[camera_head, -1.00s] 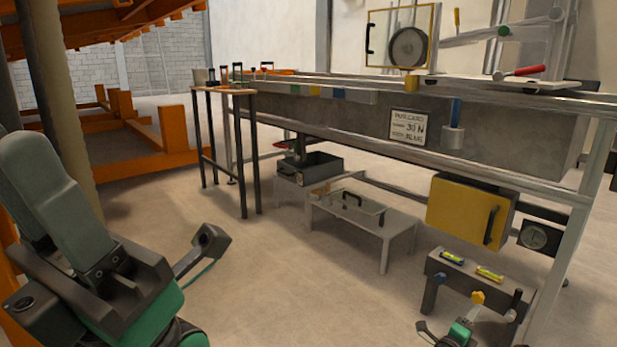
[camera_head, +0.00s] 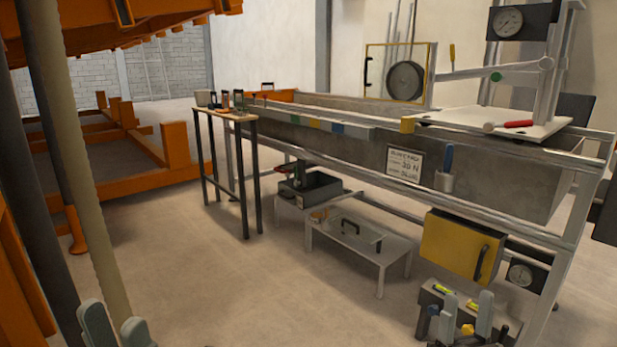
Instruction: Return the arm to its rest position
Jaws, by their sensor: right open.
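My left gripper (camera_head: 117,328) is at the bottom left edge, low over the floor. No object shows held in either gripper.
The long grey sandbed (camera_head: 345,150) on its metal frame runs across the right. A yellow box (camera_head: 461,246) hangs below it. A low grey table (camera_head: 375,268) and narrow side table (camera_head: 228,113) stand nearby. Orange racking (camera_head: 178,148) fills the left. The middle floor is clear.

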